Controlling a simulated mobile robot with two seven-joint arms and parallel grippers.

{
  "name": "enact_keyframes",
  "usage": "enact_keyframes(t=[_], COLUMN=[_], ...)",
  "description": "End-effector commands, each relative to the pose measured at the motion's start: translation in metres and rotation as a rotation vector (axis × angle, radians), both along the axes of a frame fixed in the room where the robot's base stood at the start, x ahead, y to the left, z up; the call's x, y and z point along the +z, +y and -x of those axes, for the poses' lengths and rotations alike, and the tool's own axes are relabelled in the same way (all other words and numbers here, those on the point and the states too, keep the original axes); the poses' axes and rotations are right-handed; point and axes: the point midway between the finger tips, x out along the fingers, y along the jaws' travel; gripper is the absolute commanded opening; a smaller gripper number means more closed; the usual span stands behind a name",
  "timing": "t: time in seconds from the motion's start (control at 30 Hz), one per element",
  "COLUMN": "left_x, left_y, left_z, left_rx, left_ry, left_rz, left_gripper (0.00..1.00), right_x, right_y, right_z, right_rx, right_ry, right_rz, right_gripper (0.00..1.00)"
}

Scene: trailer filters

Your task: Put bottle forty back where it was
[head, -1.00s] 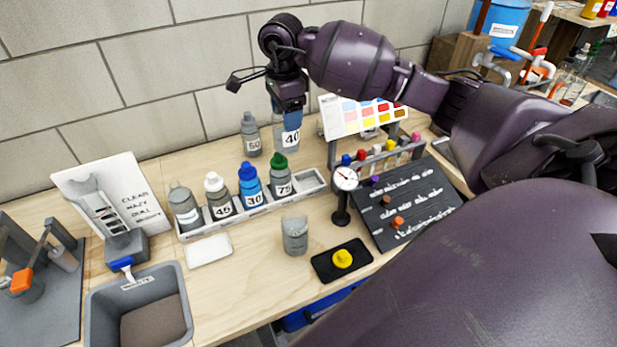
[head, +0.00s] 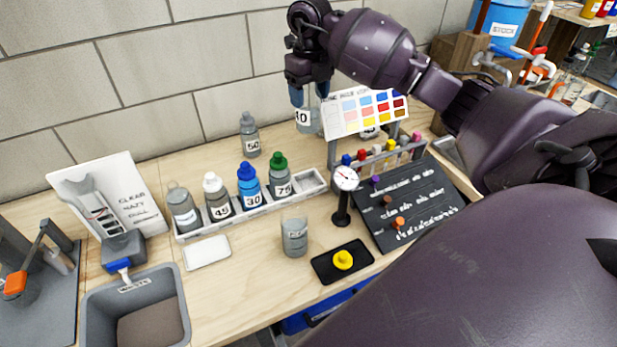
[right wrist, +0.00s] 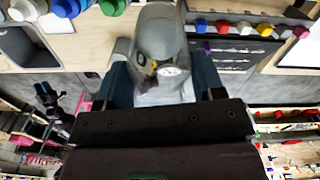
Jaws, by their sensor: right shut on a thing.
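My right gripper (head: 308,92) is shut on bottle forty (head: 303,117), a grey translucent bottle with a white label, and holds it near the wall behind the rack. The bottle is partly hidden by the gripper and the colour card; it also shows between the fingers in the right wrist view (right wrist: 160,45). The white rack (head: 318,183) holds an unclearly labelled grey bottle (head: 183,210) and bottles 45 (head: 217,200), 30 (head: 250,187) and 75 (head: 279,177). Its right end is empty. Bottle 50 (head: 250,137) stands behind the rack. My left gripper is not in view.
A colour card (head: 365,110) stands right of the held bottle, above a row of coloured caps. A dial gauge (head: 345,180), a jar (head: 294,237), a black board (head: 410,205) and a black tray (head: 325,268) are in front. Bare table lies between bottle 50 and the card.

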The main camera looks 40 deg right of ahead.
Motion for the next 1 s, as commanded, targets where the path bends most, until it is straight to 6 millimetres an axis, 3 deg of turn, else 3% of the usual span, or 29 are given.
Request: enact_keyframes(t=[0.17, 0.7, 1.0], left_x=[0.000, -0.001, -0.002], left_y=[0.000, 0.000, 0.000], left_z=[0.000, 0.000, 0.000], left_rx=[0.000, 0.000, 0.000], left_ry=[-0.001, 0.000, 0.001], left_rz=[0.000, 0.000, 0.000], left_gripper=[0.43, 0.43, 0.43], right_x=[-0.018, -0.132, -0.158], right_y=[0.000, 0.000, -0.001], right_z=[0.000, 0.000, 0.000], right_rx=[-0.024, -0.021, -0.020], right_ry=[0.002, 0.002, -0.001], right_rz=[-0.002, -0.003, -0.001], right_gripper=[0.25, 0.25, 0.25])
